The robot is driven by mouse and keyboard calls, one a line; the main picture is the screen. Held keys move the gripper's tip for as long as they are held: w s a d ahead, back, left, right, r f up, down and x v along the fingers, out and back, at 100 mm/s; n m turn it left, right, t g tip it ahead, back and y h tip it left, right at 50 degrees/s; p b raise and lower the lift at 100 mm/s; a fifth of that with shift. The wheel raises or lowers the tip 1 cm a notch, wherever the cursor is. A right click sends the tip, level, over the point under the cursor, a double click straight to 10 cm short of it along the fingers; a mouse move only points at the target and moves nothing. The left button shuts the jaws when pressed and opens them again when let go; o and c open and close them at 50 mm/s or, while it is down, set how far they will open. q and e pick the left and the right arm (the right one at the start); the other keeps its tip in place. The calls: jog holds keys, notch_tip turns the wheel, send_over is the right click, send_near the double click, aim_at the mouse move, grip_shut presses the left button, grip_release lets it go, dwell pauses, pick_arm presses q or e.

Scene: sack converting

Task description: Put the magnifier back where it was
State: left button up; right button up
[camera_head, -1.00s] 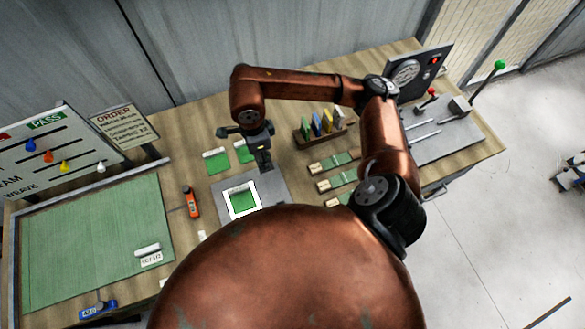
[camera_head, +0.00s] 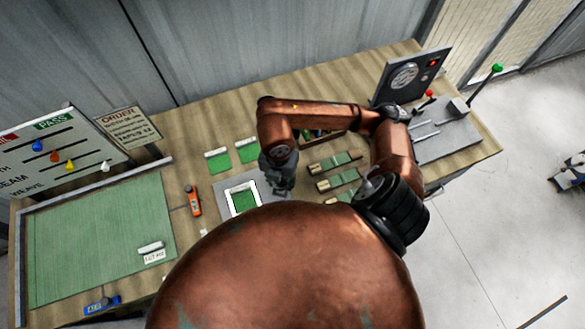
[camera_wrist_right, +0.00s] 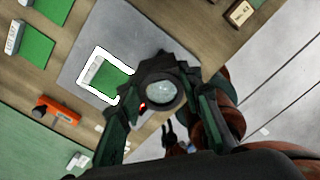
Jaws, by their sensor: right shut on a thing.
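My right gripper (camera_head: 278,188) is over the right side of the grey plate (camera_head: 224,186). In the right wrist view the gripper (camera_wrist_right: 155,95) is shut on the magnifier (camera_wrist_right: 160,96), whose round glass lens sits between the fingers. A green swatch in a white frame (camera_head: 243,199) lies on the plate, to the left of the gripper; it also shows in the right wrist view (camera_wrist_right: 110,76). I cannot tell whether the magnifier touches the plate. In the head view the gripper hides it. My left gripper is not in view.
Two green swatches (camera_head: 218,162) lie behind the plate. An orange tool (camera_head: 193,201) lies left of it. Green strips with wooden ends (camera_head: 336,162) and a partly hidden card rack (camera_head: 322,136) are to the right. A large green mat (camera_head: 98,235) fills the left side.

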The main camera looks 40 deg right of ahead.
jog(key=shift+s+m, duration=0.2)
jog(key=shift+m, duration=0.6)
jog(key=w+d+f, duration=0.2)
jog(key=d+f, duration=0.1)
jog(key=w+d+f+p, duration=0.1)
jog(key=w+d+f, duration=0.2)
jog(key=d, duration=0.1)
jog(key=w+d+f, duration=0.3)
jog(key=d, duration=0.1)
jog(key=shift+w+f+p, duration=0.1)
jog(key=shift+f+p, duration=0.3)
notch_tip(320, 180, down, 3)
jog(key=shift+d+f+p, duration=0.1)
jog(key=shift+p, duration=0.35)
